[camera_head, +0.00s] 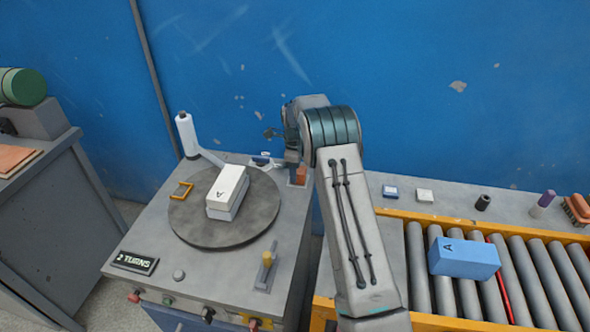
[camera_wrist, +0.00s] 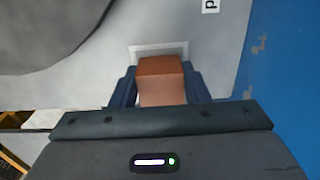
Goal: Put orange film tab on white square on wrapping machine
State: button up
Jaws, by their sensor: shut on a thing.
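The orange film tab (camera_wrist: 161,68) is between the two dark fingers of my gripper (camera_wrist: 160,85), which is shut on it. In the head view the tab (camera_head: 300,176) shows at the lower end of my gripper (camera_head: 297,166), by the right back edge of the wrapping machine (camera_head: 232,262). The white square (camera_wrist: 175,48) lies behind the tab in the wrist view, its rim showing past the tab's far end; the tab hides the rest of it. I cannot tell whether the tab touches the square.
A film roll (camera_head: 187,134) stands on the machine's back left. A yellow-topped lever (camera_head: 266,262) is at the front right. Rightward, a roller conveyor (camera_head: 440,295) carries a blue box (camera_head: 464,259).

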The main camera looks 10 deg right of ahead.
jog(key=shift+f, duration=0.2)
jog(key=o, duration=1)
jog(key=shift+r, duration=0.15)
